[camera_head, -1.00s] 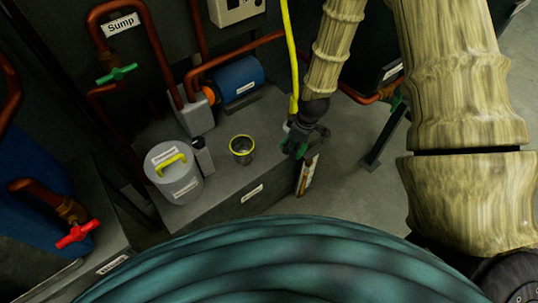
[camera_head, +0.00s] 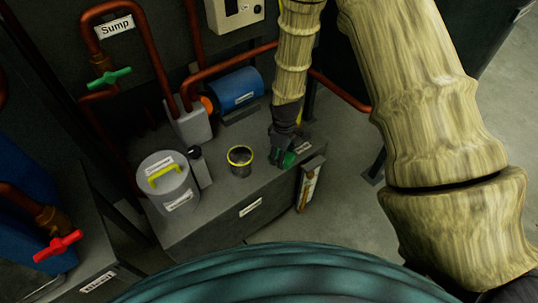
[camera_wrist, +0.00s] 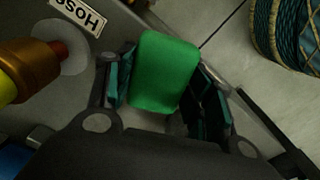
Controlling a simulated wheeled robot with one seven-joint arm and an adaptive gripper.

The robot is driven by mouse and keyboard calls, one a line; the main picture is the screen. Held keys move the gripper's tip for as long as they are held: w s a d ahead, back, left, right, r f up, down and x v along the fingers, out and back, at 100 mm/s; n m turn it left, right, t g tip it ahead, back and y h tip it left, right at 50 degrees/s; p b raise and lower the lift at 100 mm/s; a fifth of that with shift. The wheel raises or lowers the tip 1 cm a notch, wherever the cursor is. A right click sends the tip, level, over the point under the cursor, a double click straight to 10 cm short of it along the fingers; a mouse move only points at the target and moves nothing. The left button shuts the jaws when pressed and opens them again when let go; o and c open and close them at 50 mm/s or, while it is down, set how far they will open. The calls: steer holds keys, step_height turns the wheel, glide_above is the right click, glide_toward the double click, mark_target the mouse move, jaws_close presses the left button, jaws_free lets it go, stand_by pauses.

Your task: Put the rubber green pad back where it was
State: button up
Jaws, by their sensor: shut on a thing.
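The green rubber pad (camera_wrist: 162,70) is held between the two fingers of my gripper (camera_wrist: 160,92) in the wrist view. It is a bright green rounded block. In the head view my gripper (camera_head: 285,155) is over the right end of the grey bench (camera_head: 215,205), and a bit of green shows at its fingertips. I cannot tell whether the pad touches the bench top. A label, partly cut off in the wrist view (camera_wrist: 78,12), lies on the grey surface beside the fingers.
A dark cup with a yellow rim (camera_head: 240,160) stands left of my gripper. A grey canister with a yellow handle (camera_head: 168,182) and a blue motor (camera_head: 236,90) are on the bench too. A holder with a brown-and-white item (camera_head: 309,188) is on the bench's right end.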

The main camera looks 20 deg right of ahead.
steer(key=w+a, duration=0.2)
steer(key=w, duration=0.1)
steer(key=w+a, duration=0.1)
steer(key=shift+w+a+f, duration=0.1)
steer(key=shift+w+f, duration=0.1)
steer(key=shift+f, duration=0.1)
steer(key=shift+f+b, duration=0.65)
steer(key=shift+f, duration=1.05)
steer(key=shift+c, duration=0.3)
steer(key=o, duration=1)
steer(key=shift+c, duration=0.2)
step_height(320, 180, up, 12)
steer(key=p, duration=0.2)
